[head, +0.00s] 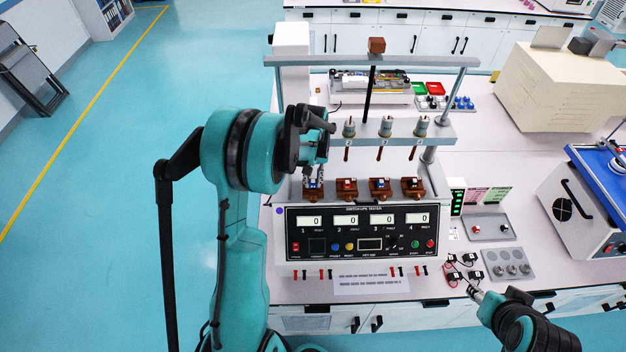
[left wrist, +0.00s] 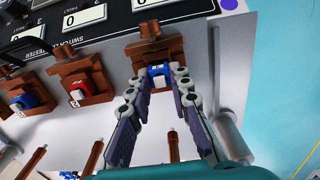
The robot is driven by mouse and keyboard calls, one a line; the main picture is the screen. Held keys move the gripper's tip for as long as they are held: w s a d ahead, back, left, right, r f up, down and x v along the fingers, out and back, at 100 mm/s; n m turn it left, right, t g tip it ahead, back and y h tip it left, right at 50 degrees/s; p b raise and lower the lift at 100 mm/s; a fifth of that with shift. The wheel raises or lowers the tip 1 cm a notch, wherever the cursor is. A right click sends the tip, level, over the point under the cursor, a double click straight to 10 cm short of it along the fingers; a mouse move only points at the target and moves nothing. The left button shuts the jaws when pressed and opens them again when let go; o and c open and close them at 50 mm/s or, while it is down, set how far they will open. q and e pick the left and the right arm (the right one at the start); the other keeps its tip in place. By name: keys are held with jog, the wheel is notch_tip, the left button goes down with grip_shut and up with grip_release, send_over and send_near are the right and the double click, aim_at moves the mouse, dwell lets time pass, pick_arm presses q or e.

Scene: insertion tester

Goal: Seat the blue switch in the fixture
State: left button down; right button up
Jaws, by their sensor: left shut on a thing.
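The blue switch (head: 314,184) is at the leftmost brown fixture (head: 313,196) of the tester, position 1. In the left wrist view, the blue switch (left wrist: 158,70) sits between the fingertips of my left gripper (left wrist: 163,78), with the brown fixture (left wrist: 148,47) around and behind it. My left gripper (head: 314,176) is shut on the switch from above. The fingers partly hide it, so I cannot tell whether it is fully down. My right gripper (head: 473,291) is low at the right, beside loose switches (head: 461,269); its fingers are too small to read.
Plungers (head: 385,127) hang above from a crossbar (head: 440,130). The tester panel (head: 362,231) stands in front. A grey plate (head: 508,264) lies at right.

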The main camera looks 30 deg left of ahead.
pick_arm(q)
jog(key=shift+f, duration=0.1)
dwell(0.4)
jog(key=shift+f+b, duration=0.3)
jog(key=shift+b, duration=0.2)
dwell(0.4)
jog(key=c, duration=1.1)
grip_release()
jog(key=shift+c, duration=0.2)
jog(key=shift+r, duration=0.1)
jog(key=shift+r+p, duration=1.9)
jog(key=shift+r, duration=1.85)
